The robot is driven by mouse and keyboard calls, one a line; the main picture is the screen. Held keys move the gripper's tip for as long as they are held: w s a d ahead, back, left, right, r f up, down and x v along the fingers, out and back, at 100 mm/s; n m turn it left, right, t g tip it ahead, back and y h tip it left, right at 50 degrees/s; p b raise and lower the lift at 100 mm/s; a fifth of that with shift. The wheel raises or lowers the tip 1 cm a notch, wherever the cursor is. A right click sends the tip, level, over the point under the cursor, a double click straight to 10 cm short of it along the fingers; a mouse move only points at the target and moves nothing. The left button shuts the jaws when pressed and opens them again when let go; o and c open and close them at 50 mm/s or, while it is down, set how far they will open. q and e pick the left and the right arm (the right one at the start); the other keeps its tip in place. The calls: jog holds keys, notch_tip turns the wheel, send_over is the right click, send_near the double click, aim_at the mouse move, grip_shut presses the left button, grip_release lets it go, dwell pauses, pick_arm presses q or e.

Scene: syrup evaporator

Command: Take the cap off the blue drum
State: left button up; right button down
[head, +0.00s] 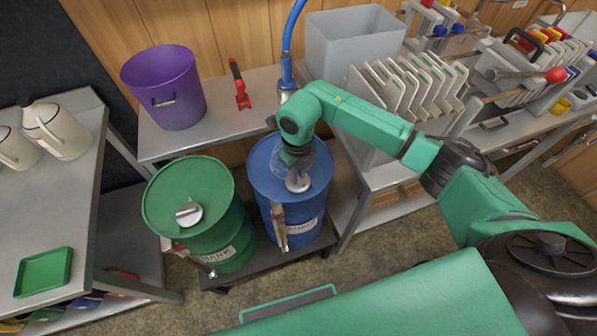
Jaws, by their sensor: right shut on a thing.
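The blue drum (264,190) stands upright on a low dark trolley, right of the green drum (230,222). A pale round cap (298,182) shows at the top of the blue drum, near its right side. My right gripper (294,170) reaches down over the drum top and is shut on the cap. The fingers and wrist partly hide the cap, and I cannot tell whether it is still seated on the drum. My left gripper is not in view.
The green drum has its own pale cap (189,213). Behind stands a shelf with a purple bucket (165,92) and a red-handled tool (240,88). A blue hose (288,50) hangs behind my right arm. A grey bin (352,42) and white rack plates (408,82) stand right.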

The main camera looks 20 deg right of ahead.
aim_at(299, 176)
jog(key=shift+d+r+p, duration=0.1)
jog(key=shift+r+p, duration=0.35)
jog(key=shift+p, duration=0.15)
jog(key=shift+r+p, duration=0.65)
jog(key=shift+r, duration=0.45)
jog(key=shift+w+r, duration=0.1)
